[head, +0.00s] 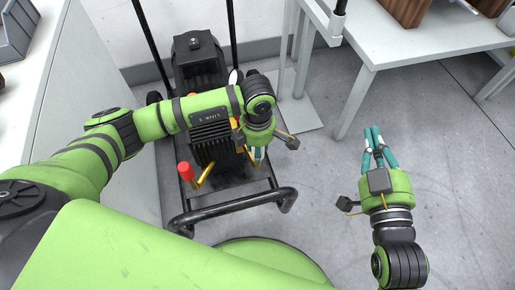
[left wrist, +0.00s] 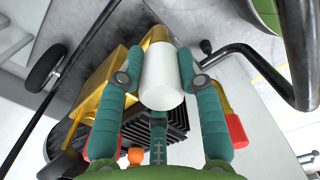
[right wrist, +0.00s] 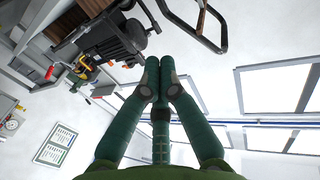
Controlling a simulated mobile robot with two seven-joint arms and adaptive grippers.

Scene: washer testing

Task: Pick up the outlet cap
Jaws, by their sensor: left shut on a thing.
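The outlet cap is a white cylinder (left wrist: 162,80) in the left wrist view. My left gripper (left wrist: 160,75) is shut on it, one teal finger on each side. In the head view my left gripper (head: 257,158) hangs over the pressure washer (head: 205,85), and the arm hides the cap. My right gripper (right wrist: 158,72) is shut and empty, with its fingertips together. In the head view it also shows (head: 372,138) over bare floor, right of the washer.
The washer's black handle bar (head: 235,205) curves close in front of the left gripper. A red-capped part (head: 186,171) stands to its left. A white table (head: 425,35) is at the upper right. The grey floor (head: 455,180) is clear around the right gripper.

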